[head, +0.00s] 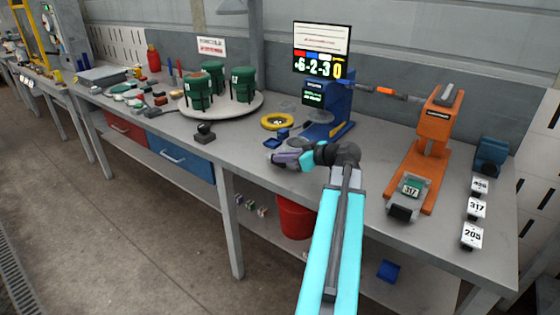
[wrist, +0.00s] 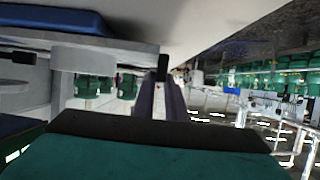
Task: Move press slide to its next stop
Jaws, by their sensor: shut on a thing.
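The blue press (head: 334,118) stands on the bench behind my gripper, with a small screen on its front. Its low blue slide part (head: 277,138) sticks out to the left at bench height. My gripper (head: 277,159) is low over the bench in front of it, jaws shut. In the wrist view my closed fingers (wrist: 161,98) meet at a small dark piece (wrist: 162,68), which looks like the slide's handle. A blue block (wrist: 55,18) on a grey plate is at the upper left there. The head view hides the grip itself.
A yellow ring dish (head: 277,121) lies behind my gripper. Green canisters (head: 197,92) stand on a round turntable to the left. An orange press (head: 430,140) and number cards (head: 476,208) are on the right. The bench between my arm and the orange press is clear.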

